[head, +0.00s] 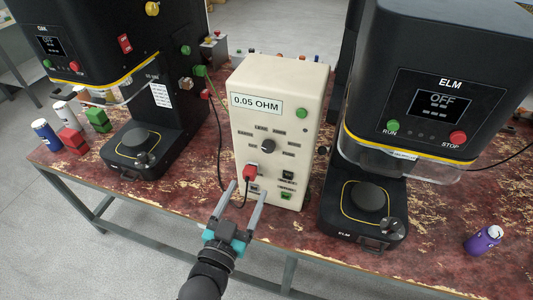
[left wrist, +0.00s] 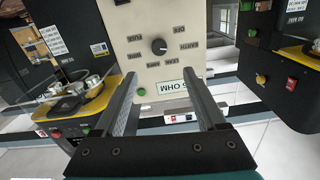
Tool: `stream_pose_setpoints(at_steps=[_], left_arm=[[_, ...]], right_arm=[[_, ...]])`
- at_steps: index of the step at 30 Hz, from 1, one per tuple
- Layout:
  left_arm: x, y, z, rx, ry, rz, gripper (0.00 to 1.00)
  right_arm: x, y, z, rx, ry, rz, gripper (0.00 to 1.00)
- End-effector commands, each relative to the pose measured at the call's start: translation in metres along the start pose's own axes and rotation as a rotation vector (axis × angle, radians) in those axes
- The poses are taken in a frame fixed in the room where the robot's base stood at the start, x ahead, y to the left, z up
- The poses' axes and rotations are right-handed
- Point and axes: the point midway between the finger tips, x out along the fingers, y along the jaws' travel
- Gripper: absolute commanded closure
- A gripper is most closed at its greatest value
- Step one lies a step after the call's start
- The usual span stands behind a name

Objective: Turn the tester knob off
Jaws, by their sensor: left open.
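The tester (head: 278,110) is a cream box labelled 0.05 OHM, standing upright on the table between two black machines. Its black round knob (head: 268,146) is on the front face, ringed by small labels; I cannot tell which setting it points to. In the left wrist view the tester face is upside down and the knob (left wrist: 158,46) shows beyond the fingertips, uncovered. My left gripper (head: 248,188) is open and empty, in front of the tester's lower face, below the knob in the picture and apart from it. My right gripper is not in view.
A red plug (head: 252,171) with a black cable sits low on the tester face, near my left fingers. A black ELM machine (head: 418,90) stands at right, another (head: 95,45) at left.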

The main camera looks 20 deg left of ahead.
Motion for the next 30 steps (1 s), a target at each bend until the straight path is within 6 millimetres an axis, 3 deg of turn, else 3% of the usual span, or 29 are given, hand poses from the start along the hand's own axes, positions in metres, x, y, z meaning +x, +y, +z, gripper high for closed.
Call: stream_pose_setpoints(at_steps=[18,24,30], left_arm=[[0.102,0.000,0.000,-0.001,0.001,0.000,0.27],[0.122,0.000,0.001,-0.001,-0.002,0.000,0.27],[0.129,0.000,0.001,-0.001,-0.002,0.000,0.27]], right_arm=[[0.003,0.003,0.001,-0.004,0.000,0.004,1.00],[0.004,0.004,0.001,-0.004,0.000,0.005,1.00],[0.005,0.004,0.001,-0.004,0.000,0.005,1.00]])
